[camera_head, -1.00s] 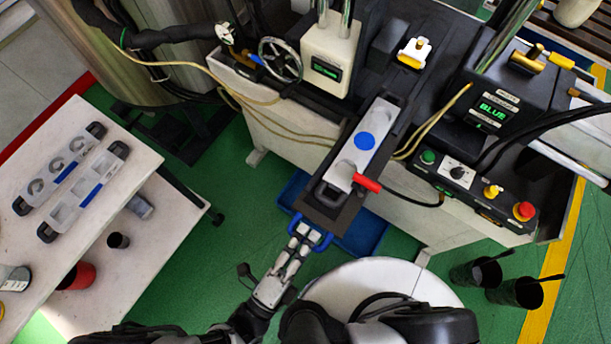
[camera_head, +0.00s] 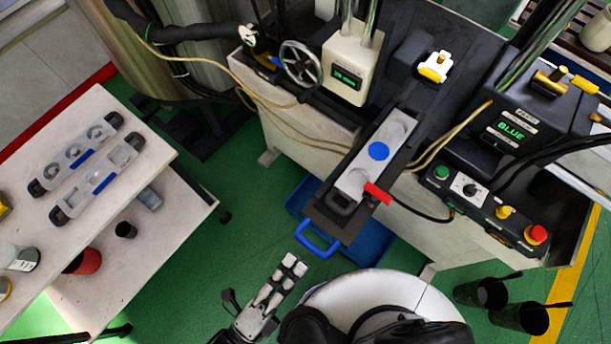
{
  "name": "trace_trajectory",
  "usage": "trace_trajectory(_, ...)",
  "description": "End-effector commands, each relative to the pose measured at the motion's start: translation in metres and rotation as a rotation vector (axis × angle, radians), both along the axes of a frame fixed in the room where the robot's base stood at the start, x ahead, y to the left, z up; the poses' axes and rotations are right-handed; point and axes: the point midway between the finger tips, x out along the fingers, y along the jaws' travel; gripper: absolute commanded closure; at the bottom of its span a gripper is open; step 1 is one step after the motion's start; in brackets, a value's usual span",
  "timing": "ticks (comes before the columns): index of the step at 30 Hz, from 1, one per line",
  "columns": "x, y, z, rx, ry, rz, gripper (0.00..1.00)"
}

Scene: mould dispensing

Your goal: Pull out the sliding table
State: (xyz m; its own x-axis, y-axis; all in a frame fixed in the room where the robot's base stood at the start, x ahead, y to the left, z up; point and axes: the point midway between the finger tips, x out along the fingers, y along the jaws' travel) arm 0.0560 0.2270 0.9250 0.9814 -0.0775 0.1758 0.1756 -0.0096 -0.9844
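The sliding table (camera_head: 333,220) is a dark narrow slide that juts out from the front of the machine bench. A blue U-shaped handle (camera_head: 316,243) is at its near end. A grey mould (camera_head: 357,178) with a blue disc in its middle lies on the slide, and a red handle (camera_head: 378,194) sticks out at its right side. My gripper (camera_head: 292,265) is below and left of the blue handle, apart from it, with nothing seen between its fingers. The fingers appear close together, and I cannot tell how far they are open.
A blue tray (camera_head: 370,243) lies below the slide. A white side table (camera_head: 150,163) with two more moulds stands at left. A control box (camera_head: 480,208) with buttons is on the bench at right. Two dark cups (camera_head: 520,316) stand at lower right.

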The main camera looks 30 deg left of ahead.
Motion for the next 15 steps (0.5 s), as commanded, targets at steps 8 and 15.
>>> trace_trajectory(8, -0.042, 0.003, -0.008, 0.001, 0.000, 0.001, 0.67)
trace_trajectory(15, -0.049, 0.004, -0.009, -0.002, -0.001, -0.001, 0.67)
